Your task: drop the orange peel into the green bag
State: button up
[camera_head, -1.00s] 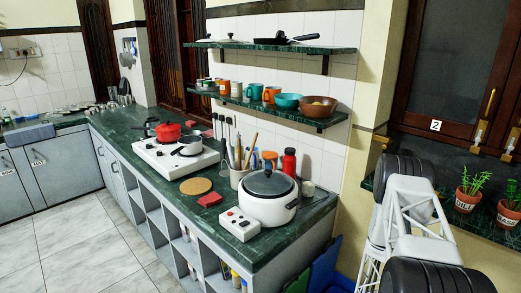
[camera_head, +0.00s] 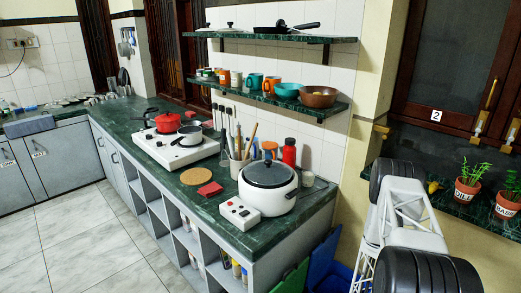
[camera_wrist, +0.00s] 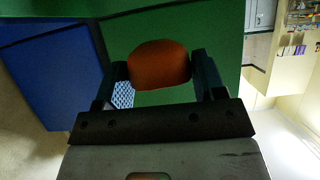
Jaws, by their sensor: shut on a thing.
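In the wrist view, my gripper (camera_wrist: 160,68) is shut on the orange peel (camera_wrist: 159,66), a rounded orange-brown piece between the two dark fingers. Behind the peel is a broad green surface (camera_wrist: 220,35), which looks like the green bag. Its opening cannot be made out there, so I cannot tell whether the peel is over it. In the head view, the green bag (camera_head: 294,277) shows partly on the floor at the end of the counter. My gripper and the peel are not clearly visible in the head view.
A blue container (camera_head: 325,262) stands right beside the green one; it also shows at left in the wrist view (camera_wrist: 50,65). The green counter (camera_head: 225,228) with a white cooker (camera_head: 268,205) ends just above them. Potted plants (camera_head: 468,192) stand on the right ledge.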

jog(key=o, duration=1)
jog(key=shift+s+d, duration=0.1)
jog(key=shift+v, duration=3.75)
